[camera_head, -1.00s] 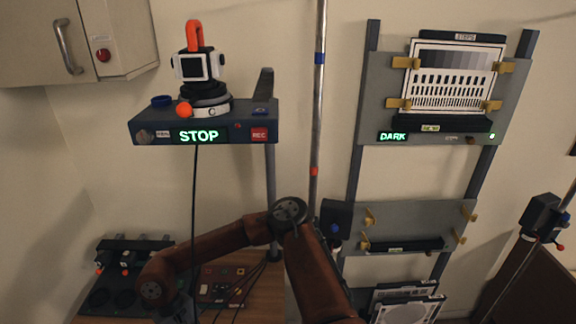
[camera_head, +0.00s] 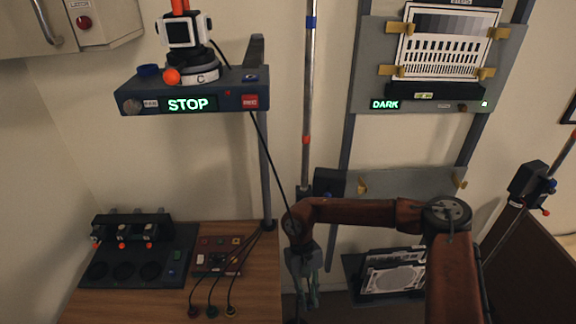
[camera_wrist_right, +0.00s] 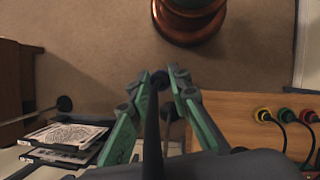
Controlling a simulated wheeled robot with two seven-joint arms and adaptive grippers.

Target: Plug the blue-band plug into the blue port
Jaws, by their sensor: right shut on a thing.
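My right gripper (camera_head: 308,300) points down beyond the right edge of the wooden table. In the right wrist view its green fingers (camera_wrist_right: 162,84) are shut on a dark plug (camera_wrist_right: 159,79) with a black cable (camera_wrist_right: 152,135). I cannot see a coloured band on it. In the head view the black cable (camera_head: 270,150) slants from the upper shelf unit down to this gripper. A small blue mark (camera_head: 250,77) shows on top of that unit, at its right; I cannot tell whether it is the blue port. My left gripper is not in view.
The STOP unit (camera_head: 215,98) carries a camera (camera_head: 182,30). A small panel (camera_head: 217,255) and a dark tray (camera_head: 135,265) stand behind. A chart rack (camera_head: 360,70) stands right.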

